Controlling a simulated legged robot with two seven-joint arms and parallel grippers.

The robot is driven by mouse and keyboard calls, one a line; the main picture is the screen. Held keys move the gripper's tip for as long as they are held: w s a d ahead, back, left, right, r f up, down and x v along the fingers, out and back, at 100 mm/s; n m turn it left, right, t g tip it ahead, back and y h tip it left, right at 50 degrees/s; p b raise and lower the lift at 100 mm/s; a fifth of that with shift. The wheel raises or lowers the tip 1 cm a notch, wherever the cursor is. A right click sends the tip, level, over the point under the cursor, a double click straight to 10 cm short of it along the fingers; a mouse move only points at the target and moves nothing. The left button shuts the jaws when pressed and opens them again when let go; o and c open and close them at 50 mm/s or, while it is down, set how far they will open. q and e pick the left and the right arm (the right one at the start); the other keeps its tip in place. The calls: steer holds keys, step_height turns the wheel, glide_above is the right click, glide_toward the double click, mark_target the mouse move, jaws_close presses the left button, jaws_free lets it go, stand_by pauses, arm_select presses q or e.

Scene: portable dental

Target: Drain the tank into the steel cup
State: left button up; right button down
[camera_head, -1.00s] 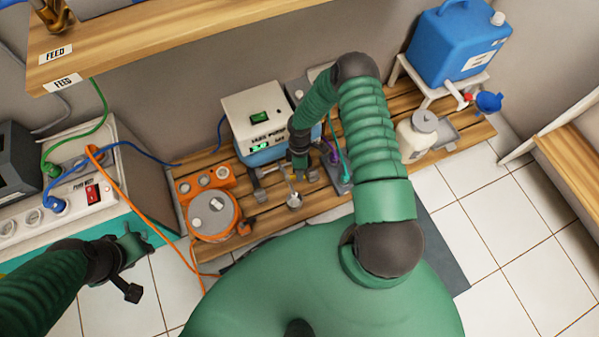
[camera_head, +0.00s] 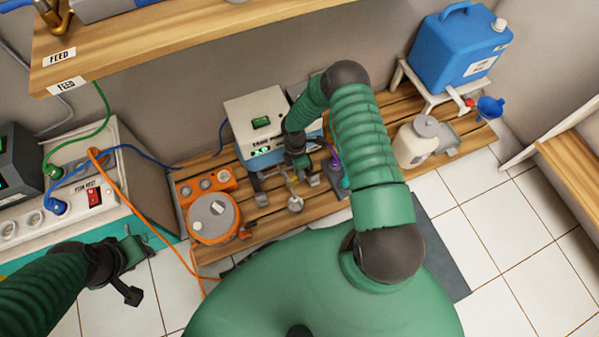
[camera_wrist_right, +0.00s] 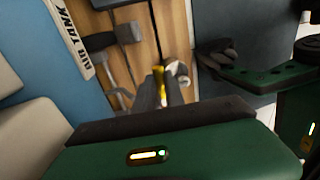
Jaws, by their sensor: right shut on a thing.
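The tank is the blue body with an "AIR TANK" label (camera_wrist_right: 68,38) at the left of the right wrist view. In the head view, its blue side shows under the white-topped unit (camera_head: 258,112) on the slatted bench. My right gripper (camera_head: 298,163) is low in front of that unit. In the wrist view its grey fingers (camera_wrist_right: 161,92) are shut on a small yellow part (camera_wrist_right: 160,76). A small grey round object, apparently the steel cup (camera_head: 295,203), is just below the gripper in the head view. My left gripper (camera_head: 134,268) is open and empty at lower left.
An orange round device (camera_head: 212,217) stands left of the cup. A white jar (camera_head: 414,143) and a blue canister (camera_head: 462,50) are to the right. A power strip (camera_head: 75,205) with blue and orange cables is at left. Floor tiles are clear at right.

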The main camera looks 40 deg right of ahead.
steer(key=shift+w+d, duration=0.1)
steer(key=shift+w, duration=0.05)
steer(key=c, duration=1.4)
jaws_free()
steer(key=w+r+p, duration=0.3)
steer(key=r+p, duration=0.3)
steer(key=r, duration=1)
steer(key=shift+d+r+p, duration=0.2)
steer(key=shift+d+p, duration=0.1)
steer(key=shift+p, duration=0.05)
